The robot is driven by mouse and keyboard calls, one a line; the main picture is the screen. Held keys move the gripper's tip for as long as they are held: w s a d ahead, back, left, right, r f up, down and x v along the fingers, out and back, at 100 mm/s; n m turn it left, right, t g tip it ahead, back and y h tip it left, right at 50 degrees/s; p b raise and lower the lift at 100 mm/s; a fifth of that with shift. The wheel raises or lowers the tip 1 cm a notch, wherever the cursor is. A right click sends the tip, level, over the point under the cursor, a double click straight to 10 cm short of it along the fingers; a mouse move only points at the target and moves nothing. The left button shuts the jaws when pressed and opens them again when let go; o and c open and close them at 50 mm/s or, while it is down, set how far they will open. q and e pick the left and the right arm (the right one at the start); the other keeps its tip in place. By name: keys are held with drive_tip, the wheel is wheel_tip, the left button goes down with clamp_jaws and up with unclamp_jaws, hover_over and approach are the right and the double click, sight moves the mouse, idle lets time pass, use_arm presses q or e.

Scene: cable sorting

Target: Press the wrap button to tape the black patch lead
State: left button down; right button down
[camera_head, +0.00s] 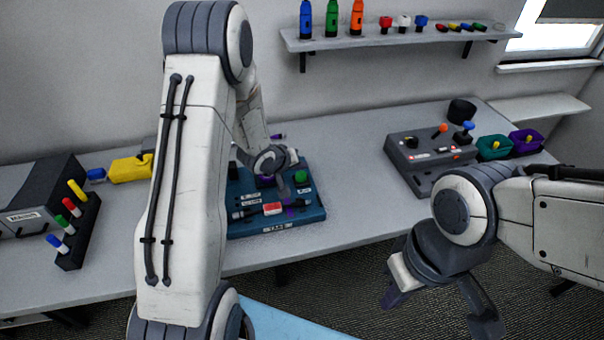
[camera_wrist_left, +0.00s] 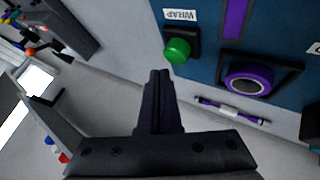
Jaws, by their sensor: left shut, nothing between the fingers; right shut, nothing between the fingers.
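The blue taping station (camera_head: 308,214) sits at the front of the table. Its green button (camera_head: 300,177) is labelled WRAP in the left wrist view (camera_wrist_left: 177,50). My left gripper (camera_head: 298,166) is shut and empty. In the left wrist view its fingertips (camera_wrist_left: 160,75) are close beside the button; contact cannot be told. A purple tape roll (camera_wrist_left: 248,80) is beside the button. A thin black lead (camera_head: 240,214) seems to lie across the station by a red-and-white piece (camera_head: 272,209); my left arm hides part of the station. My right gripper (camera_head: 393,296) is shut and empty, in front of the table.
A grey control box (camera_head: 430,158) with knobs stands at right, beside green (camera_head: 493,148) and purple (camera_head: 525,142) bins. A purple lead with a white band (camera_wrist_left: 232,110) lies behind the station. Table between station and control box is clear.

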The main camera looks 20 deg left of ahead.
sight(300, 177)
use_arm(q)
drive_tip(key=shift+f, duration=0.2)
idle(0.3)
drive_tip(key=shift+f, duration=0.25)
drive_tip(key=shift+f+b, duration=0.55)
drive_tip(key=shift+f, duration=0.1)
idle(0.7)
drive_tip(key=shift+r, duration=0.1)
drive_tip(key=shift+r+p, duration=1)
drive_tip(key=shift+p, duration=0.15)
wheel_tip(300, 177, up, 6)
drive_tip(key=p, duration=0.6)
